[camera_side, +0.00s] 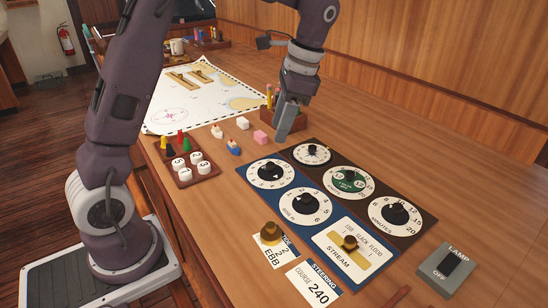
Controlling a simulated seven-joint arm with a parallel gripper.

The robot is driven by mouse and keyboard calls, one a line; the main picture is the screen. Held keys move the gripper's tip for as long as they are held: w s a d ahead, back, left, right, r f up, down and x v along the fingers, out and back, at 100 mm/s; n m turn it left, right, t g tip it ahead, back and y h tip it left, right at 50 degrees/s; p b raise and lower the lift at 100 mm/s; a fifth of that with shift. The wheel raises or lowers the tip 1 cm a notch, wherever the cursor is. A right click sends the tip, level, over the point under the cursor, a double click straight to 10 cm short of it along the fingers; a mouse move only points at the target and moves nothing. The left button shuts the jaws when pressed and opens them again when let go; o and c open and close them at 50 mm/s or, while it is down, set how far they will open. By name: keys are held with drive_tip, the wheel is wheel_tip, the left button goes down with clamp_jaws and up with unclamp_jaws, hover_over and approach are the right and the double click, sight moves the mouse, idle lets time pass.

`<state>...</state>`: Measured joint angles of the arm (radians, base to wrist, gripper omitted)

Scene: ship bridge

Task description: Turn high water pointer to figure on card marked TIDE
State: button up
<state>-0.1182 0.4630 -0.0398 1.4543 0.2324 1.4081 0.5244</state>
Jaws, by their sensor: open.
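My gripper (283,132) points down over the table, behind the dial panels and beside the pink block. It is open and holds nothing that I can see. The blue panel carries two white dials with black knobs: the upper dial (270,174) and the lower dial (305,207). Their labels are too small to read surely, so I cannot tell which bears the high water pointer. The TIDE card (273,259) lies left of the blue panel's near end. Its lower lines seem to read 2 and EBB; a brass knobbed weight (269,232) covers part of it.
The blue panel also has a STREAM slider (349,245). A brown panel beside it holds a green-centred dial (347,180) and a minutes dial (396,214). Small blocks, a numbered peg tray (183,176), a chart (205,100), a STEERING card (314,285) and LAMP switch (447,268) surround them.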

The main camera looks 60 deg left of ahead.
drive_tip(key=m+g, duration=0.1)
drive_tip(key=g, duration=0.1)
approach(271, 164)
drive_tip(key=f, duration=0.1)
drive_tip(key=shift+t, duration=0.3)
drive_tip(key=x, duration=0.7)
drive_tip(key=shift+s+a+r, duration=0.1)
drive_tip(key=shift+s+r, duration=0.05)
drive_tip(key=shift+s, duration=0.2)
clamp_jaws()
